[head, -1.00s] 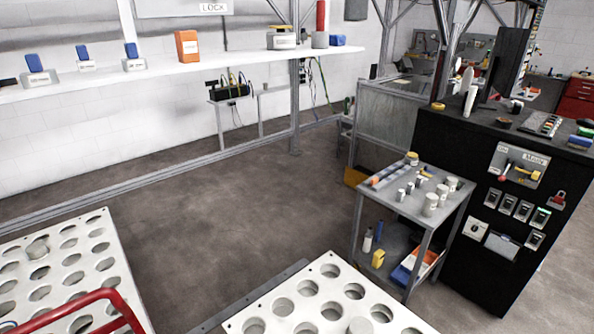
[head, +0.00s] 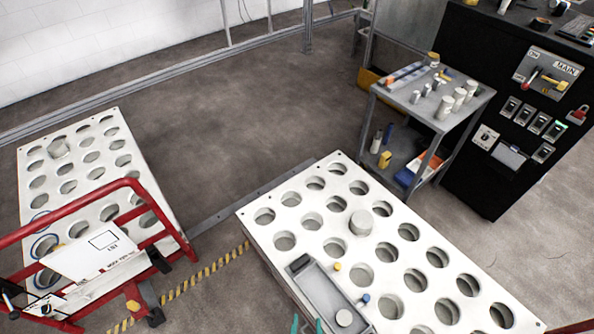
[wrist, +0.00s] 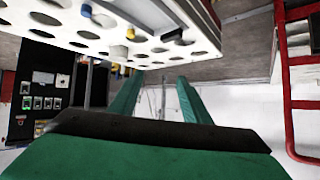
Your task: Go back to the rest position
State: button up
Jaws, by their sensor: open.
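My gripper (wrist: 157,95) shows in the wrist view as two green fingers spread apart with nothing between them. In the head view only teal tips of my gripper (head: 306,325) show at the bottom edge, in front of the near white perforated plate (head: 262,238). The rest of the arm is out of that view. In the wrist view the perforated plate (wrist: 208,68) appears at the top, and the fingers seem clear of it.
A grey tray (head: 318,287) lies on the near plate, with a white cylinder (head: 361,223) in or on a hole. A red rail (head: 100,200) stands by the left plate (head: 82,174). A cart (head: 415,98) and black cabinet (head: 478,150) stand right. Floor (head: 235,120) is clear between.

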jog(key=s+a+r+t, duration=0.1)
jog(key=s+r, duration=0.2)
jog(key=r, duration=0.3)
jog(key=s+r+n+t, duration=0.1)
jog(key=s+r, duration=0.2)
jog(key=r, duration=0.3)
jog(key=s+a+r+n+t+y, duration=0.1)
jog(key=s+r+t, duration=0.1)
jog(key=r, duration=0.4)
jog(key=shift+s+a+r, duration=0.35)
jog(key=shift+s, duration=0.15)
jog(key=shift+c, duration=1.1)
jog(key=shift+w, duration=0.1)
jog(key=shift+c, duration=0.4)
